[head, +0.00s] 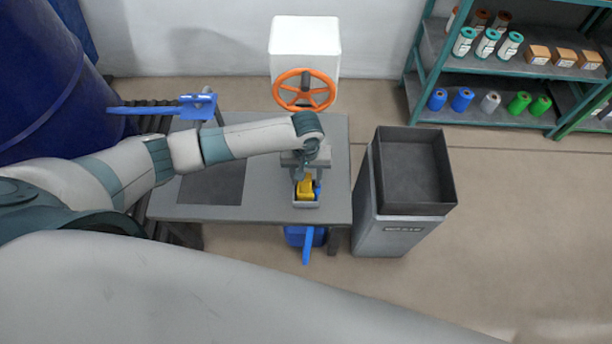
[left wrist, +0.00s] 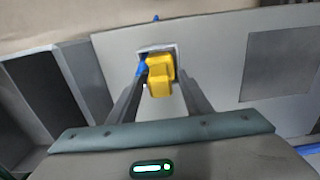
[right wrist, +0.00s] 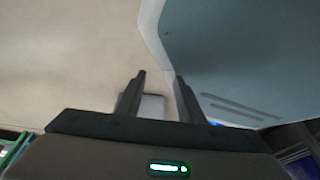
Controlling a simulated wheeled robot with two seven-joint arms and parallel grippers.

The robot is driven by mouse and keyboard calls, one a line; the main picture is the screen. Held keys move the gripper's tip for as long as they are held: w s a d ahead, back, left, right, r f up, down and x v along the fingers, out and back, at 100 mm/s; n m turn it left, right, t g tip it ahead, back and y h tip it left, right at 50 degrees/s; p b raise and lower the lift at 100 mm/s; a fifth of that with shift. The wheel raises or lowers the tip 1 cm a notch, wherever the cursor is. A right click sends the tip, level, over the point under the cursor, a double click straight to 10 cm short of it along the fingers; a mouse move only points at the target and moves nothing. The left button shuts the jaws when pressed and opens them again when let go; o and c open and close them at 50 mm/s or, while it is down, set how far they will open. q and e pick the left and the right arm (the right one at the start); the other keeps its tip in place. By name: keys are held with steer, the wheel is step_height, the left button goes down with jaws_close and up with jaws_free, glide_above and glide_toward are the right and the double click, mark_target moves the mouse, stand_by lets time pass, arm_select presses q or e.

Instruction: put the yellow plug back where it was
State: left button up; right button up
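The yellow plug (head: 305,188) is at a small light-grey holder (head: 306,204) near the front edge of the grey table (head: 260,211). A bit of blue shows beside it. My left gripper (head: 303,174) reaches down over the holder. In the left wrist view the plug (left wrist: 158,76) shows between the two fingertips, which stand apart with a gap on each side. Whether the fingers are level with the plug or above it I cannot tell. My right gripper (right wrist: 161,76) is open and empty, away from the table.
An orange handwheel (head: 304,90) stands at the table's back edge by a white box (head: 305,40). A dark open-topped bin (head: 385,232) stands right of the table. Shelves (head: 490,112) hold bottles and boxes.

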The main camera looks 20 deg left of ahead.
arm_select(q)
steer(key=shift+r, duration=0.55)
step_height(320, 180, up, 11)
arm_select(e)
steer(key=shift+w+a, duration=0.25)
steer(key=shift+w, duration=0.2)
steer(key=shift+r, duration=0.1)
